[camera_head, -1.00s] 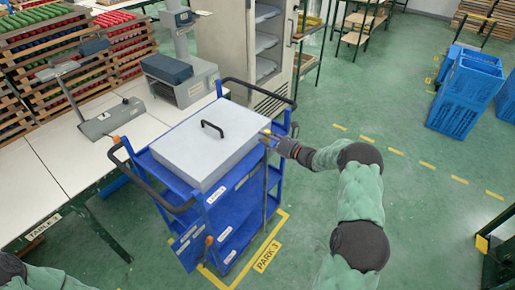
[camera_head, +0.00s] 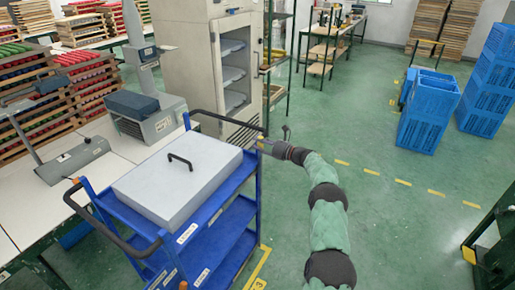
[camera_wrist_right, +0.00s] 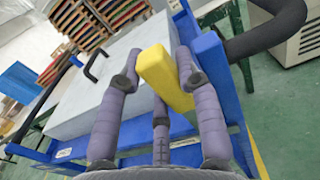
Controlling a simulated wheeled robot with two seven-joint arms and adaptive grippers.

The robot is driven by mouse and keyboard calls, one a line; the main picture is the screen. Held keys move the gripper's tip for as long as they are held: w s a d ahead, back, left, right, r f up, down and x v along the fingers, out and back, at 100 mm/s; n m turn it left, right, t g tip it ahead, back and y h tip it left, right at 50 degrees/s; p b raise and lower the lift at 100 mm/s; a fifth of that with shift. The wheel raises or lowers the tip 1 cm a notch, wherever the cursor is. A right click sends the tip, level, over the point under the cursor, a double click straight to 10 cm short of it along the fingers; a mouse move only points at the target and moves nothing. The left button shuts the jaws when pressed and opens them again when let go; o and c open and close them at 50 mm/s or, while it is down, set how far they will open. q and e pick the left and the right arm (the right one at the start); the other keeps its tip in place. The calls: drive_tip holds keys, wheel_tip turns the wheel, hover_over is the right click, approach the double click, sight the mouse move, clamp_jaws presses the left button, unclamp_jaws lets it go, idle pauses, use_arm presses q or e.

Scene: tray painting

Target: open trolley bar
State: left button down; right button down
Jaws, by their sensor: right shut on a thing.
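The blue trolley (camera_head: 200,240) stands at the lower left of the head view, beside the white table. Its yellow bar (camera_wrist_right: 160,72) shows in the right wrist view, close to a blue corner post. My right gripper (camera_head: 266,146) is at the trolley's far right corner. The right wrist view shows its purple-grey fingers (camera_wrist_right: 162,80) shut around the yellow bar. In the head view the fingers hide most of the bar, so I cannot tell how far it is swung. My left gripper is out of view.
A grey lidded box (camera_head: 180,180) with a black handle lies on the trolley top. Blue crates (camera_head: 428,110) stand at the right. The green floor right of the trolley is clear.

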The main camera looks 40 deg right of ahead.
drive_tip(key=shift+d+r, duration=0.2)
drive_tip(key=shift+d, duration=0.05)
drive_tip(key=c, duration=1.1)
unclamp_jaws()
drive_tip(key=shift+o, duration=1.3)
drive_tip(key=shift+w+f, duration=0.1)
drive_tip(key=shift+f, duration=0.15)
drive_tip(key=shift+s+d+f, duration=0.1)
drive_tip(key=shift+s+d, duration=0.15)
drive_tip(key=shift+s, duration=0.4)
drive_tip(key=v, duration=0.6)
drive_tip(key=shift+s+r, duration=0.3)
drive_tip(key=shift+r, duration=0.05)
drive_tip(key=shift+d, duration=0.15)
